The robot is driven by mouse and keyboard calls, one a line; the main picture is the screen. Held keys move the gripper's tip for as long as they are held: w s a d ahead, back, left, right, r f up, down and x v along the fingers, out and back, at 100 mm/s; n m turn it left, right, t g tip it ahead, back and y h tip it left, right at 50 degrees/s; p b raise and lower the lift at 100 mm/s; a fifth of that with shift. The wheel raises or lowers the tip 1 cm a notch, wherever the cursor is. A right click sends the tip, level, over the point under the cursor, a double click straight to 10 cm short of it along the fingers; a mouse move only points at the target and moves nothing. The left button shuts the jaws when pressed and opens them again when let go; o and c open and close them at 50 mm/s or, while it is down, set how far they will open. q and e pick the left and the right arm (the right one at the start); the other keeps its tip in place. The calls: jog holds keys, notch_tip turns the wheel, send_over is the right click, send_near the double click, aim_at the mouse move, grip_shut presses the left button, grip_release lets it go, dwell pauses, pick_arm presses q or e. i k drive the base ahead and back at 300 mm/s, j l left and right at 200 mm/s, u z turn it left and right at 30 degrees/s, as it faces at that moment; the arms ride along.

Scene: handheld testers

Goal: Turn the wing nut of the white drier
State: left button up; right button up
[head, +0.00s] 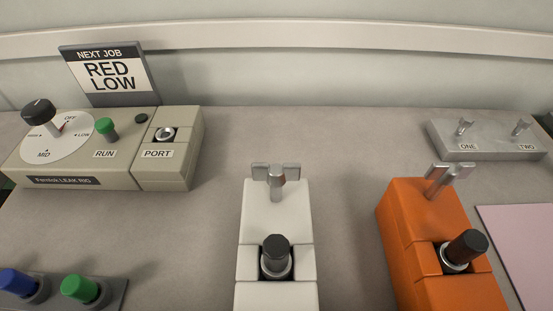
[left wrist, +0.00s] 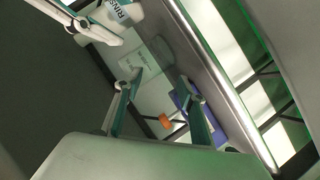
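The white drier (head: 277,212) stands upright at the centre of the head view, its lower part cut off by the bottom edge. Its silver wing nut (head: 277,180) stands on a stem at the far end, wings spread left and right. A dark capped plug (head: 276,255) sits in a recess nearer me. No gripper shows in the head view. In the left wrist view my left gripper (left wrist: 160,80) has its two fingers apart with nothing visible between them, away from the drier. My right gripper cannot be made out.
An orange drier (head: 420,225) with its own wing nut stands to the right. The leak rig (head: 100,150) and a "RED LOW" sign (head: 108,75) are at back left. A grey block (head: 485,140) marked ONE and TWO is at back right. Blue and green knobs (head: 80,288) are front left.

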aim_at(275, 175)
jog(key=k+j+z, duration=0.15)
jog(key=j+z, duration=0.3)
jog(key=k+j+z, duration=0.15)
jog(key=z, duration=0.35)
jog(key=k+j+z, duration=0.25)
jog(key=k+j, duration=0.45)
jog(key=j, duration=0.4)
